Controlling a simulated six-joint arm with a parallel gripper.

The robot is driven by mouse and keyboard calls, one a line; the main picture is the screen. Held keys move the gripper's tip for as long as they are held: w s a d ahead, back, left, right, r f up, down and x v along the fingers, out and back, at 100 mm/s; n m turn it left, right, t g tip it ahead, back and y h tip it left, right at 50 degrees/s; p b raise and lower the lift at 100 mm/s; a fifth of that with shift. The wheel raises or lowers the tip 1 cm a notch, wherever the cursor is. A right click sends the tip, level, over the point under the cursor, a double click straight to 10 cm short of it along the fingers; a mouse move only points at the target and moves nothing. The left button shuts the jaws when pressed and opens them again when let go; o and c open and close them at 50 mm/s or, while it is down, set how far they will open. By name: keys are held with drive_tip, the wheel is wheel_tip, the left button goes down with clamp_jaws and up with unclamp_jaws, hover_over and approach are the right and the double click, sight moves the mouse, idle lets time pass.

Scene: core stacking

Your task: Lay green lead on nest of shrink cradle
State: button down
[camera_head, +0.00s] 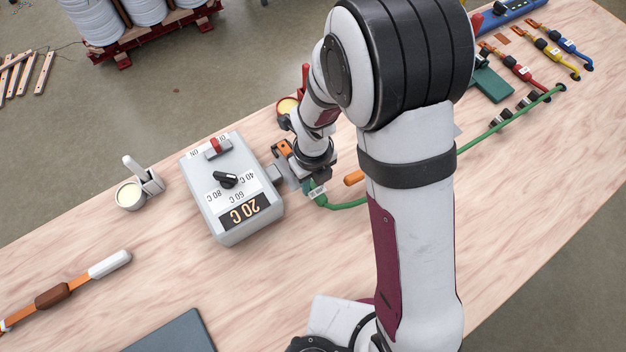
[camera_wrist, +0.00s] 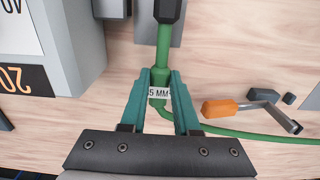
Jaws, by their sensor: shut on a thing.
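The green lead (camera_wrist: 163,50) is in my gripper (camera_wrist: 160,76), between the teal fingers at its white label, which reads "5 MM". Its black end (camera_wrist: 168,10) points to the top of the wrist view, over a grey plate (camera_wrist: 145,30) with a blue-grey block (camera_wrist: 112,8) beside it; I take these for the shrink cradle. I cannot tell whether the lead touches the cradle. In the head view my gripper (camera_head: 314,188) is right of the control box, and the green lead (camera_head: 340,206) trails right behind my arm to the far edge.
The grey control box (camera_head: 233,188) displays 20 C. An orange-handled tool (camera_wrist: 217,108) lies right of my gripper. Red (camera_head: 520,68), yellow (camera_head: 553,55) and blue (camera_head: 567,44) leads lie at the upper right. A white cup (camera_head: 130,195) stands left of the box.

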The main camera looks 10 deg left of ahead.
drive_tip(key=shift+f, duration=1)
drive_tip(key=c, duration=0.6)
unclamp_jaws()
drive_tip(key=shift+o, duration=0.2)
wheel_tip(320, 180, up, 16)
drive_tip(key=shift+f, duration=0.1)
drive_tip(key=s+d+r+n+y, duration=0.1)
drive_tip(key=s+d+r+n, duration=0.1)
drive_tip(key=s+d+n, duration=0.4)
drive_tip(key=s+d+r+n, duration=0.3)
drive_tip(key=s+d+n, duration=0.4)
drive_tip(key=n, duration=0.8)
drive_tip(key=shift+s+d+r+y, duration=0.2)
drive_tip(key=shift+s+d+y, duration=0.15)
drive_tip(key=shift+s, duration=0.9)
